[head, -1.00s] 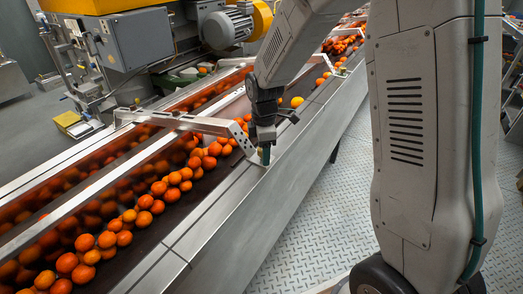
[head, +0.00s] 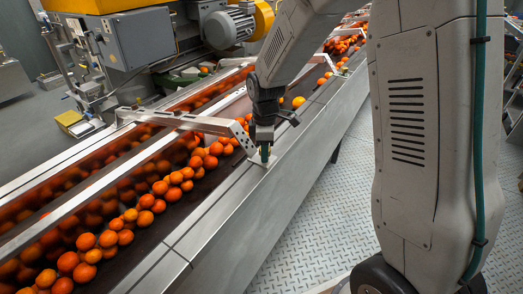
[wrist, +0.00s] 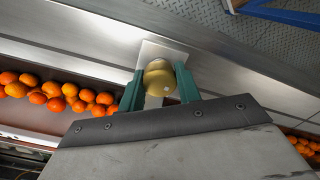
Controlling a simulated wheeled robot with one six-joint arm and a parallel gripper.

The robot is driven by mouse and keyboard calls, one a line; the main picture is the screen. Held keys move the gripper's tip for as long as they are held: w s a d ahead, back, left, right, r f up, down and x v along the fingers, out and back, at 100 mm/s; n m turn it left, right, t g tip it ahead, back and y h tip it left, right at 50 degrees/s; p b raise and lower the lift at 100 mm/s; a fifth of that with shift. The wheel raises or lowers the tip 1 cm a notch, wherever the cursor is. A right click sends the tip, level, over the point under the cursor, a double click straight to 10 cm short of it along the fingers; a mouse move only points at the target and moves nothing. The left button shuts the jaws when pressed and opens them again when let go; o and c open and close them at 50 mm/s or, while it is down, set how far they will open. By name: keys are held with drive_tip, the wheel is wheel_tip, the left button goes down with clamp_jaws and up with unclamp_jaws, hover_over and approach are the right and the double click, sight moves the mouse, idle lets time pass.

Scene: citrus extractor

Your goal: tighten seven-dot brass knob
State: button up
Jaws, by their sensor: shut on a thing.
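A round brass knob (wrist: 159,78) sits on a pale square plate (wrist: 150,49) on the metal rail of the conveyor, in the wrist view. My gripper (wrist: 160,86) has its two green fingers on either side of the knob and is shut on it. A small pale mark shows on the knob's top; I cannot make out dots. In the head view my gripper (head: 264,154) points down at the rail beside the foot of a bracket (head: 243,139). The knob is mostly hidden there between the fingers.
Several oranges (head: 145,202) lie on the dark conveyor belt beside the rail (head: 222,210). A metal crossbar (head: 180,120) spans the belt near my gripper. Machinery with a motor (head: 228,27) stands behind.

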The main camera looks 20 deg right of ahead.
drive_tip(key=m, duration=0.4)
drive_tip(key=shift+s+d+m, duration=0.1)
drive_tip(key=shift+s+m, duration=0.05)
drive_tip(key=shift+m, duration=0.15)
drive_tip(key=m, duration=0.3)
drive_tip(key=shift+f+m, duration=0.1)
drive_tip(key=shift+m, duration=0.3)
drive_tip(key=m, duration=0.4)
drive_tip(key=shift+m, duration=2.1)
drive_tip(key=o, duration=1)
drive_tip(key=shift+c, duration=0.2)
